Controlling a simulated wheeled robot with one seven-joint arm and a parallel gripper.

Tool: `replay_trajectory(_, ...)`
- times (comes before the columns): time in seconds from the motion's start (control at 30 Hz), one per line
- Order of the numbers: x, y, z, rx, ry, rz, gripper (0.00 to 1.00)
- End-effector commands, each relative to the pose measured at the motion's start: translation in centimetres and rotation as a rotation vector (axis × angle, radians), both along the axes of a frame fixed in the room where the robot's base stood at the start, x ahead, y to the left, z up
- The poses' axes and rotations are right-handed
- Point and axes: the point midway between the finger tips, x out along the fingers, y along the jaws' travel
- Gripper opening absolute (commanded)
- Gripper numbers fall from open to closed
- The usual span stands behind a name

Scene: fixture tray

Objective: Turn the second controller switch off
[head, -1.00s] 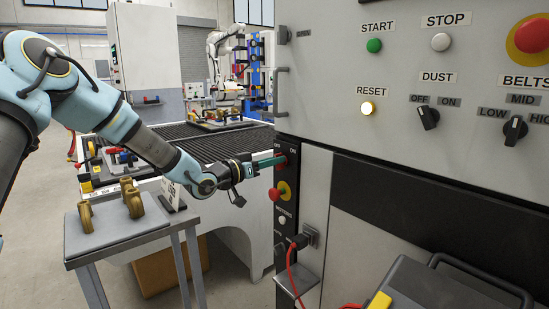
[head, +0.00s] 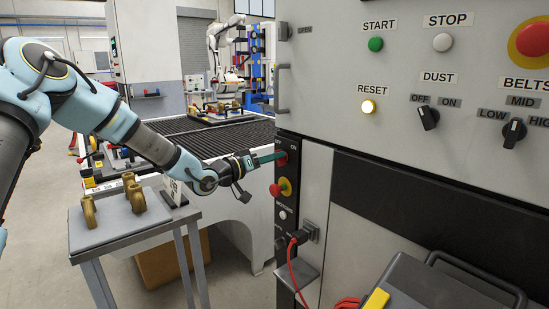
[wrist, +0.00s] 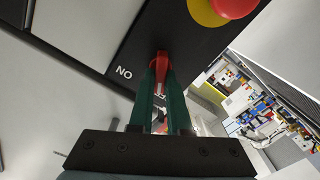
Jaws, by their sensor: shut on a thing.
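A red switch (head: 281,158) sits on the narrow black side panel of the grey cabinet, with an ON label beside it. In the wrist view the red handle (wrist: 162,68) is between the tips of my gripper's green fingers, with the ON label upside down to its left. My gripper (head: 279,155) is shut on this handle, reaching in from the left. The fingers cover part of the switch, so its exact angle is hard to tell.
A red emergency button on yellow (head: 280,188) is just below the switch. A cable plug (head: 300,237) is lower down. The dust switch (head: 428,117) and belts switch (head: 514,131) are on the front panel. A small table (head: 120,230) stands left.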

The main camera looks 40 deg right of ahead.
Motion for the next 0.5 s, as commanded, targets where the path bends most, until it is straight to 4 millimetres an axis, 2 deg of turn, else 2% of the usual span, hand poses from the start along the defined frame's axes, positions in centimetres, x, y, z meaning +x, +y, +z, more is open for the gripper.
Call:
replay_trajectory(0.1, 0.02, 0.04, -0.10, 0.002, 0.003, 0.000, 0.00)
replay_trajectory(0.13, 0.03, 0.04, -0.11, 0.002, 0.003, 0.001, 0.18)
replay_trajectory(0.37, 0.02, 0.03, -0.06, 0.001, 0.001, 0.001, 0.44)
replay_trajectory(0.5, 0.02, 0.02, -0.03, 0.001, 0.001, 0.001, 0.46)
